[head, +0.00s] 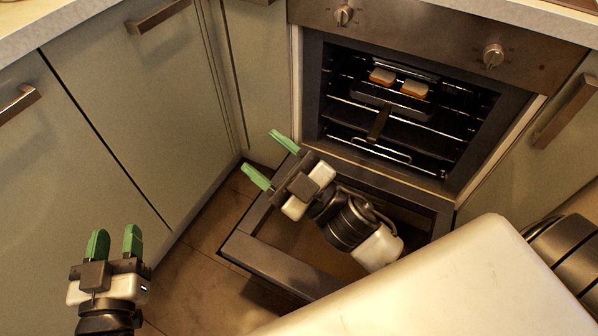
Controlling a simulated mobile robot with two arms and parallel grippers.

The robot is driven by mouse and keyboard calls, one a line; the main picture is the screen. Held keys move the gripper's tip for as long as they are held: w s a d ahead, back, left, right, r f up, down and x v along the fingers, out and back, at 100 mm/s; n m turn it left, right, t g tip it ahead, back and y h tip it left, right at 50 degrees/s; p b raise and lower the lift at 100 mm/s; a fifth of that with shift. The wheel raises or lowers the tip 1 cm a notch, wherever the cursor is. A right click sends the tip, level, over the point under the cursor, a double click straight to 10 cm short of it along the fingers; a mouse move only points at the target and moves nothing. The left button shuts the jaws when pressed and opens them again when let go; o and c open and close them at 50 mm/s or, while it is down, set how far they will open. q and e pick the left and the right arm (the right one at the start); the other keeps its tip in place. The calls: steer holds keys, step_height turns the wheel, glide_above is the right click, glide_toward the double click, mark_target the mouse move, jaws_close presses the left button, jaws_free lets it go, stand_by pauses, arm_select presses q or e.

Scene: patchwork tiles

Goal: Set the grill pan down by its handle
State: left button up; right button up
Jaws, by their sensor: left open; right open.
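The dark grill pan (366,97) sits inside the open oven on a rack, with its handle (378,124) sticking out toward the oven's front. Two pieces of bread (382,76) with orange edges rest on or just behind the pan; the dark interior makes the exact contact hard to tell. My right gripper (270,158) is open and empty, over the left side of the lowered oven door and to the left of the pan handle. My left gripper (115,242) is open and empty at the lower left, far from the pan.
The oven door (268,262) is folded down, with my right arm above it. Wire racks (372,150) line the oven. Cabinets (110,110) stand to the left and on the right. Brown tiled floor (196,268) is free between my grippers.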

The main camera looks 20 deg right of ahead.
steer(key=s+d+f+m+g+h, duration=0.1)
steer(key=d+f+m+h, duration=0.3)
steer(key=m+h, duration=0.5)
step_height(320, 180, down, 2)
steer(key=shift+d+m+h, duration=0.3)
steer(key=shift+m+h, duration=0.1)
steer(key=shift+m, duration=0.5)
